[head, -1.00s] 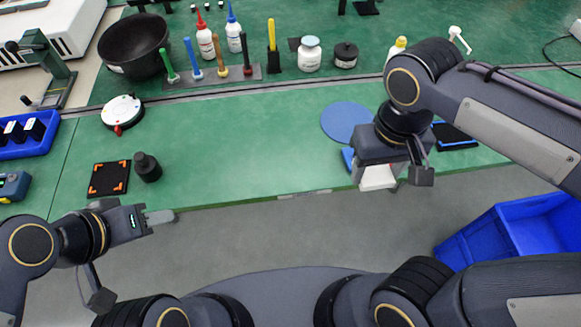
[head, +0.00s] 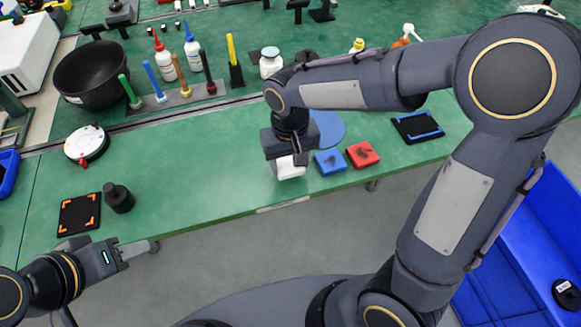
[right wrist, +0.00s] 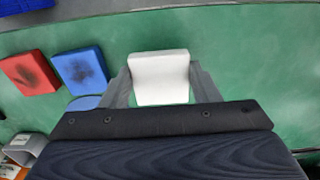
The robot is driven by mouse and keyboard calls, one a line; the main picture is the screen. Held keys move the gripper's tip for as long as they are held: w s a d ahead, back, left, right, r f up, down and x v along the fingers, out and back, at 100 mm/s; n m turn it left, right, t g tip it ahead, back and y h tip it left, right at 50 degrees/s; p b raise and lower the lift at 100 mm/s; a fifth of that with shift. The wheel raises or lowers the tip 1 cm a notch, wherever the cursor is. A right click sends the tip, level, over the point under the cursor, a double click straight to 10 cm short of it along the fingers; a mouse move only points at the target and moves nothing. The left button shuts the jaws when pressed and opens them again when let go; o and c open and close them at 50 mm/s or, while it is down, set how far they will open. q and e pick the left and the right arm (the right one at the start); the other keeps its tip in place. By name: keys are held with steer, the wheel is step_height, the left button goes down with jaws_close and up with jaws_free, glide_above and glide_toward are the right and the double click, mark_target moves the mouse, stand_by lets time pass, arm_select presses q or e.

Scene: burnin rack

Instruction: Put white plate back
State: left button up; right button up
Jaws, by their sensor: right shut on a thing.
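The white plate (head: 291,171), a small thick white block, is between the fingers of my right gripper (head: 288,157) near the table's front edge. In the right wrist view the white plate (right wrist: 160,76) shows between both fingers, against the green tabletop. I cannot tell whether it touches the table. A blue block (head: 330,162) and a red block (head: 362,154), both with dark smudges on top, lie to its right. My left gripper (head: 150,246) is at the lower left, away from the plate; its fingers look edge-on and their opening is unclear.
A blue round mat (head: 327,130) lies behind the blocks, partly hidden by my right arm. A black tray with blue edging (head: 417,127) lies further right. The green table (head: 200,180) is clear to the left, up to a black cylinder (head: 118,197). Blue bins stand at the right.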

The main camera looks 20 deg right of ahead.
mark_target(290, 166)
steer(key=shift+s+f, duration=0.1)
steer(key=shift+f, duration=1.2)
steer(key=shift+f, duration=0.1)
steer(key=shift+f+b, duration=0.15)
steer(key=shift+b, duration=0.15)
steer(key=o, duration=1)
steer(key=shift+d, duration=0.1)
steer(key=shift+o, duration=0.2)
